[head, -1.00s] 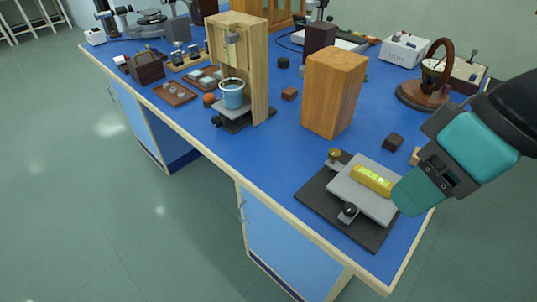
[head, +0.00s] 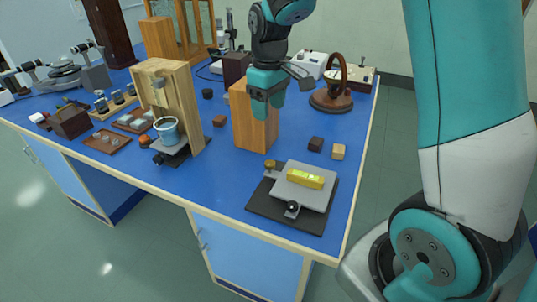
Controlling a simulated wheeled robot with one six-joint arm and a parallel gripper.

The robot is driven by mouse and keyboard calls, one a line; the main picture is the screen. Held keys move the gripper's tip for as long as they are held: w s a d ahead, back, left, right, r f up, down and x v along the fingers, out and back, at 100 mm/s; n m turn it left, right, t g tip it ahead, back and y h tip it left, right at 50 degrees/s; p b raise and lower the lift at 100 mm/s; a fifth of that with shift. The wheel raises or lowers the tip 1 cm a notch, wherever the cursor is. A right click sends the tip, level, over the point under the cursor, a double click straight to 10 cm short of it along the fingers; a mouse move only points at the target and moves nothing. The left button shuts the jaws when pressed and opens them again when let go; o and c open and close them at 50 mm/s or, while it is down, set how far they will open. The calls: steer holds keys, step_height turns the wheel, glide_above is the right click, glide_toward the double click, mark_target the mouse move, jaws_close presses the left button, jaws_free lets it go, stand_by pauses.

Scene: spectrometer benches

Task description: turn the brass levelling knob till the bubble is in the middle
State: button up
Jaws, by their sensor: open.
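The levelling stand is a dark base (head: 259,211) with a grey plate (head: 318,197) on the blue bench. A yellow bubble level (head: 305,179) lies on the plate; the bubble's place in it is too small to tell. The brass knob (head: 270,165) is at the plate's back left corner. A black knob (head: 292,209) is at its front edge. My gripper (head: 266,112) is open and empty, pointing down in front of the wooden block, above and behind the brass knob and apart from it.
A tall wooden block (head: 250,130) stands just behind my gripper. A wooden frame with a blue cup (head: 168,132) stands to the left. The bench front left of the stand is clear.

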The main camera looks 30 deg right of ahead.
mark_target(270, 163)
steer(key=f, duration=1.2)
steer(key=f+p, duration=0.1)
steer(key=f, duration=0.4)
steer(key=shift+w+d+f, duration=0.3)
steer(key=shift+d+f, duration=0.1)
steer(key=c, duration=0.9)
